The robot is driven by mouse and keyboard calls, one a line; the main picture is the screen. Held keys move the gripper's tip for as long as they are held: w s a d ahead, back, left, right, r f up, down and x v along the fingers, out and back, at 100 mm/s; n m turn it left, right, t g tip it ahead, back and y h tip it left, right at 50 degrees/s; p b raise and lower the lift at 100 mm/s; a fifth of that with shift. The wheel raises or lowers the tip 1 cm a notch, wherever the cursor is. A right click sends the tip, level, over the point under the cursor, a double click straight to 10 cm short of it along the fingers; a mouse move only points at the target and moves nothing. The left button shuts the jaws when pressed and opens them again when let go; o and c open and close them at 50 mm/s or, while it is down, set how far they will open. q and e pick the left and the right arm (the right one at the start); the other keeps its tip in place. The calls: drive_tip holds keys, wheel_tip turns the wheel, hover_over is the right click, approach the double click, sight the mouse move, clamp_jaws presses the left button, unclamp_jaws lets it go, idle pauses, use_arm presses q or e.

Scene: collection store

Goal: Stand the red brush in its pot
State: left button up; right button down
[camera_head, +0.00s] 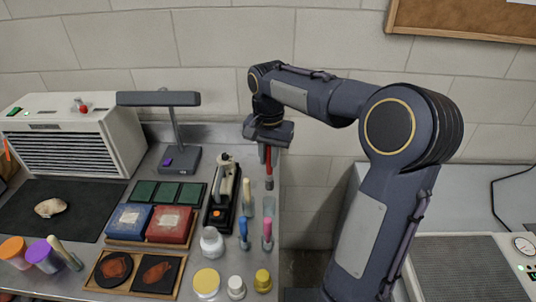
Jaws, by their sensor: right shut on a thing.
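My right gripper (266,146) is shut on the red brush (268,168) and points down over the right end of the bench. The brush hangs upright below the jaws, its dark tip lowest. Its upper end is hidden in the gripper. A pale upright item (268,206) stands below the brush, in line with it in the picture; I cannot tell whether it is the pot. A blue-handled tool (243,232) and a pink-handled tool (267,231) stand nearer the front. My left gripper is not in view.
A black device (222,200) and a lamp (180,155) stand left of the brush. Small jars, including a white one (211,242) and a yellow one (263,280), crowd the front. Red and blue boxes (170,225) lie further left. The bench ends just right of the brush.

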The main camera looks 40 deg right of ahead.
sight(269, 180)
drive_tip(key=shift+f+b, duration=1.4)
drive_tip(key=shift+f, duration=0.5)
drive_tip(key=shift+f+b, duration=1.75)
drive_tip(key=shift+f, duration=1.05)
drive_tip(key=c, duration=1.3)
unclamp_jaws()
drive_tip(key=shift+o, duration=0.2)
drive_tip(key=shift+r, duration=0.1)
wheel_tip(269, 180, up, 8)
drive_tip(key=shift+f, duration=0.15)
